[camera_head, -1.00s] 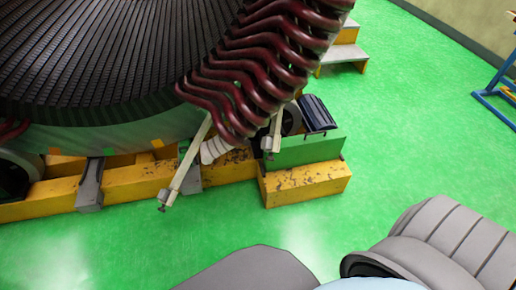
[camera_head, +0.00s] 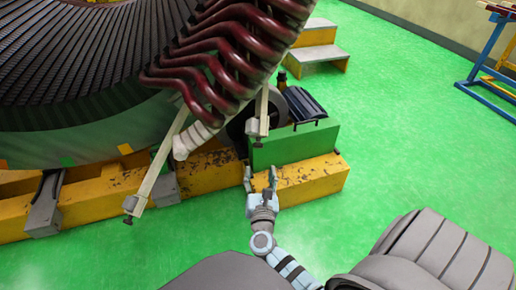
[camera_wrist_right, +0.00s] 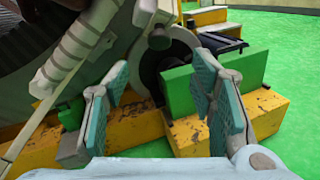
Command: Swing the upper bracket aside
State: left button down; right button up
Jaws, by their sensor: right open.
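Two pale bracket bars hang from the stator beside its dark red coil ends (camera_head: 215,55). The shorter, higher bar (camera_head: 262,105) ends in a small block above the green box. The longer bar (camera_head: 160,165) slants down to the left over the yellow beam. My right gripper (camera_head: 261,178) is open and empty, below the shorter bar and apart from it, in front of the yellow beam. In the right wrist view its two teal-padded fingers (camera_wrist_right: 163,95) are spread. The shorter bar (camera_wrist_right: 146,12) shows beyond and above them. My left gripper is out of view.
A yellow beam (camera_head: 315,178) and a green box (camera_head: 295,147) stand just beyond the right gripper. A dark roller (camera_head: 240,127) sits behind. Steps (camera_head: 318,58) and a blue stand (camera_head: 485,60) are farther back. Green floor is free to the right.

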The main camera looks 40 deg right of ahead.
aim_at(258, 148)
jog(key=b+x, duration=0.3)
jog(key=x, duration=0.9)
jog(key=shift+w+f, duration=0.15)
jog(key=shift+w+d, duration=0.2)
jog(key=shift+w, duration=0.05)
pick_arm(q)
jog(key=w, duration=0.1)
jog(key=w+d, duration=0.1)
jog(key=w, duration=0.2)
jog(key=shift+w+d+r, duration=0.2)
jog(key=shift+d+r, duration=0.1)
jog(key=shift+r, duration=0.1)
pick_arm(e)
grip_shut()
